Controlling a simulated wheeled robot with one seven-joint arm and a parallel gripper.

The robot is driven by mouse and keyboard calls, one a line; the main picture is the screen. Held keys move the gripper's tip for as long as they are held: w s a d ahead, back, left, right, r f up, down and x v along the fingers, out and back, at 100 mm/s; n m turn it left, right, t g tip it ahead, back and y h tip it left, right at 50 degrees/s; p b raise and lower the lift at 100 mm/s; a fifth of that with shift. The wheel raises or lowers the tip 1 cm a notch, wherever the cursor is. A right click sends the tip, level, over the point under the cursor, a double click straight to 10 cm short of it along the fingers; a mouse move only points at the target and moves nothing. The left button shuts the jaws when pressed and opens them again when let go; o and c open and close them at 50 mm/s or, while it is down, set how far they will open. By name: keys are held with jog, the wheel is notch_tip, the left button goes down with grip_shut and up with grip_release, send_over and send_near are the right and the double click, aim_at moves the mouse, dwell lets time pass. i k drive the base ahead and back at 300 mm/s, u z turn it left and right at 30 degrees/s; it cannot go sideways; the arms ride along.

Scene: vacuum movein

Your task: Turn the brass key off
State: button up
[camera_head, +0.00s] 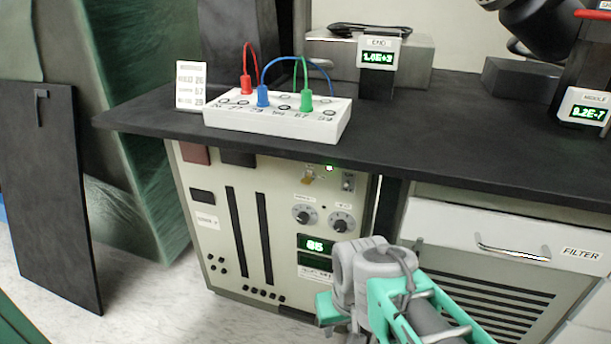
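The brass key (309,176) is on the upper right of the cream control cabinet (215,180), just below the bench's front edge. It is small here, and its exact angle is hard to tell.
The black bench top (450,140) overhangs the cabinet. Two knobs (322,218) and a green display (317,245) sit below the key. A white socket box (275,119) with coloured cables stands above. The FILTER drawer (510,238) is at right.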

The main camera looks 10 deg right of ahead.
aim_at(307, 181)
jog(key=u, duration=2.4)
jog(key=i, duration=0.5)
jog(key=z, duration=1.2)
